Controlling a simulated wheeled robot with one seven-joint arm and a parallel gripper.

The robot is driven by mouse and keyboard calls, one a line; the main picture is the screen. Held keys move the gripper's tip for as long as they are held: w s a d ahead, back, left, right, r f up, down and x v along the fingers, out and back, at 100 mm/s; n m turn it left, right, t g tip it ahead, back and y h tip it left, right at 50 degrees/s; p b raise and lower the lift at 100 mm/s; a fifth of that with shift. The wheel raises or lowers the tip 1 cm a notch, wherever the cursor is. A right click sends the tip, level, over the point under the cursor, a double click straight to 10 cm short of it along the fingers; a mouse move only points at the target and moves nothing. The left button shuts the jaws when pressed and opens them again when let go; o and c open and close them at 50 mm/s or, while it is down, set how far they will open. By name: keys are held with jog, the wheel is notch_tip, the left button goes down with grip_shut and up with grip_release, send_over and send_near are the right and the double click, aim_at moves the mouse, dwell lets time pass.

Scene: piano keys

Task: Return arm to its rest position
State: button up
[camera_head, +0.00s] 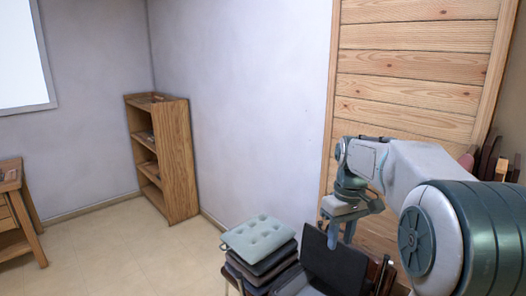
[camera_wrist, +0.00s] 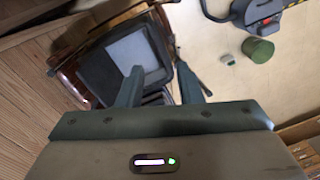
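My arm reaches out from the right side of the head view, bent, with its wrist in front of the wooden panel. My gripper (camera_head: 340,243) points down above a dark chair-like thing (camera_head: 338,264). In the wrist view the two fingers of my gripper (camera_wrist: 160,75) stand apart with nothing between them. A dark object with a grey panel (camera_wrist: 135,55) lies below and beyond the fingers. No piano keys show in either view.
A stack of cushions (camera_head: 260,240) stands left of the gripper. A wooden shelf (camera_head: 175,160) is in the far corner, and a wooden table (camera_head: 12,205) is at left. The plank panel (camera_head: 410,95) is behind the arm. A green cylinder (camera_wrist: 258,50) stands on the floor.

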jog(key=s+a+f+m+t+b, duration=0.1)
jog(key=s+f+m+t, duration=0.1)
jog(key=s, duration=0.9)
jog(key=s+a+f+m+t+b, duration=0.1)
jog(key=s+f, duration=0.3)
jog(key=s, duration=0.6)
jog(key=shift+s+a+f+m+t+h, duration=0.3)
jog(key=shift+s+a+m+t, duration=0.1)
jog(key=shift+a+m+t, duration=0.4)
